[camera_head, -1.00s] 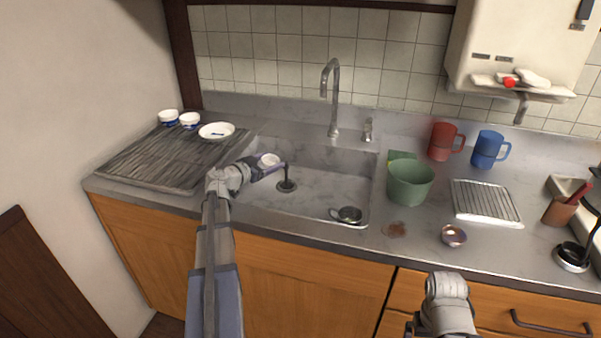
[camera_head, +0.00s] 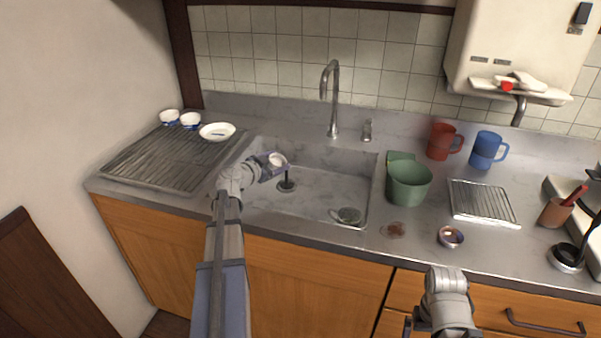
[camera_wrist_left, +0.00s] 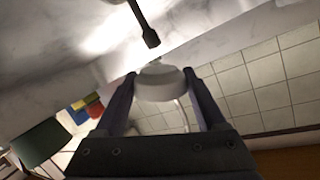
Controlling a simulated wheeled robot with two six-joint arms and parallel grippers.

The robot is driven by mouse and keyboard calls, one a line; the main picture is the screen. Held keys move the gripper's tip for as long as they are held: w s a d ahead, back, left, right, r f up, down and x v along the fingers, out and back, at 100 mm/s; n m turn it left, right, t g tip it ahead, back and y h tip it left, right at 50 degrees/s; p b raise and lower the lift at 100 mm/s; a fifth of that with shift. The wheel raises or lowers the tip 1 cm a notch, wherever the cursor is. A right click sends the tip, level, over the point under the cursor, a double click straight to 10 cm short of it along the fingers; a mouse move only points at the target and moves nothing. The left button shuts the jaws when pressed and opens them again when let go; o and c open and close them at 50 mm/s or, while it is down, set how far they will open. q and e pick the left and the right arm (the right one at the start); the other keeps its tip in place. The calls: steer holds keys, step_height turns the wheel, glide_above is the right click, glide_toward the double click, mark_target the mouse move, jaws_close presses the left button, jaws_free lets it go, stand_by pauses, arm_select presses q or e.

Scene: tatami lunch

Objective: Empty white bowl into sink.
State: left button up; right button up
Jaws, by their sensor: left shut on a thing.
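My left gripper (camera_head: 275,164) is over the left part of the sink (camera_head: 318,188). It is shut on a small white bowl (camera_head: 277,160). In the left wrist view the white bowl (camera_wrist_left: 159,84) sits between the two fingers (camera_wrist_left: 160,100), seen from its side and tilted in the picture. Its inside is hidden there. The sink's basin is grey, with a dark drain plug (camera_head: 287,184) on a stem below and right of the bowl. My right arm shows at the lower right, but its fingertips are not visible.
A round strainer (camera_head: 348,215) lies in the sink's right front corner. A faucet (camera_head: 331,100) stands behind the sink. A ribbed drainboard (camera_head: 165,165) with white bowls is left. A green tub (camera_head: 408,183), red mug (camera_head: 440,141) and small metallic bowl (camera_head: 450,237) are right.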

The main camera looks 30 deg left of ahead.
arm_select(q)
steer(key=shift+w+d+r+m+g+y+p, duration=0.2)
steer(key=shift+d+m+p, duration=0.25)
steer(key=shift+d, duration=0.2)
steer(key=shift+w+d+r+m+g+y+p, duration=0.1)
steer(key=shift+d+r+m+y+p, duration=0.15)
steer(key=shift+d+m, duration=0.3)
stand_by(0.5)
steer(key=shift+d+r+m+y+p, duration=0.1)
steer(key=shift+d+m+y+p, duration=0.25)
steer(key=shift+d+m+p, duration=0.2)
stand_by(0.6)
steer(key=shift+d+r+m+g+y+p, duration=0.1)
steer(key=shift+r+m+g+y+p, duration=0.25)
steer(key=shift+m+y, duration=0.45)
stand_by(0.8)
steer(key=shift+w+d+r+m+y, duration=0.1)
steer(key=shift+d+m+y, duration=0.2)
steer(key=shift+m, duration=0.65)
stand_by(0.8)
steer(key=shift+w+d+r+m+y, duration=0.15)
steer(key=shift+d+m+y, duration=0.35)
steer(key=shift+d+m, duration=0.3)
stand_by(1.0)
